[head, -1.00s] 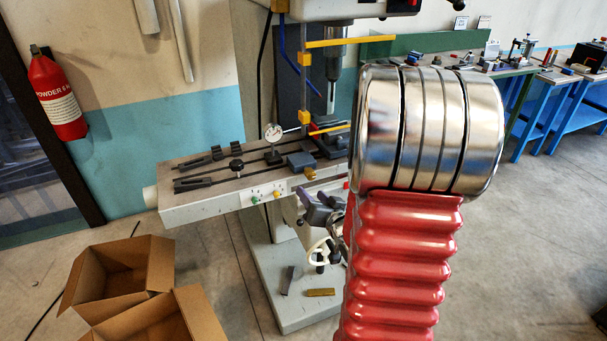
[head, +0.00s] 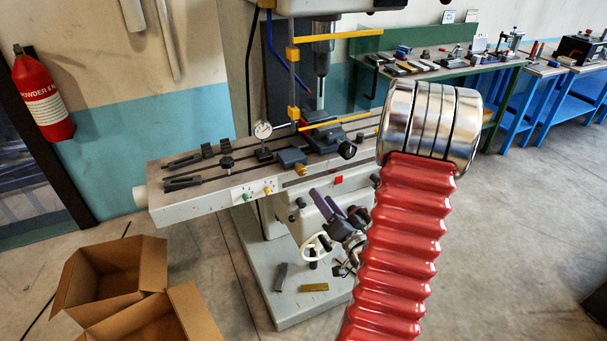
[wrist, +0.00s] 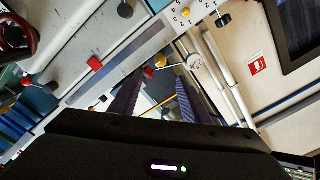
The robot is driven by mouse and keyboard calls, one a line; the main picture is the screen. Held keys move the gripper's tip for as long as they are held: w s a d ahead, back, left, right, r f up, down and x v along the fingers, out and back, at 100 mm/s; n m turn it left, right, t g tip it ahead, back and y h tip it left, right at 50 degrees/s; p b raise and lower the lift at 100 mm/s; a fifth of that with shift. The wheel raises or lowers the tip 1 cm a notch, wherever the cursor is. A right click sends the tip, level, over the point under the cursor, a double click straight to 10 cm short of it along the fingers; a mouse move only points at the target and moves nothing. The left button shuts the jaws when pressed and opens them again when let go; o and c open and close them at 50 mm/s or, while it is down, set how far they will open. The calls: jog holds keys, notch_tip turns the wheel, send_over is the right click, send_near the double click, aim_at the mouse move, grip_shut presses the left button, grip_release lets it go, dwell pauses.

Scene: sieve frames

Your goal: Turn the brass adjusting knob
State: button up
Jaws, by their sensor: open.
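The brass knob (head: 300,169) sticks out from the front edge of the machine table (head: 215,196), below a blue-grey block (head: 291,156). In the wrist view the brass knob (wrist: 160,61) shows just beyond the fingertips, roughly between them. My gripper (head: 338,204) has purple-grey fingers and is in front of the table, below and to the right of the knob in the head view. Its fingers also show in the wrist view (wrist: 161,76), spread apart with nothing held. I see no contact with the knob, and the exact distance is unclear.
A dial gauge (head: 262,130) stands on the table left of the block. A white handwheel (head: 317,246) lies below the gripper. Yellow bars (head: 338,36) reach across near the spindle. Cardboard boxes (head: 110,270) stand on the floor at lower left.

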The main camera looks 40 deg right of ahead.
aim_at(303, 173)
jog(key=x, duration=1.3)
jog(key=shift+w+d+f, duration=0.1)
jog(key=shift+w, duration=0.15)
jog(key=shift+c, duration=0.4)
jog(key=c, duration=1)
jog(key=shift+o, duration=0.2)
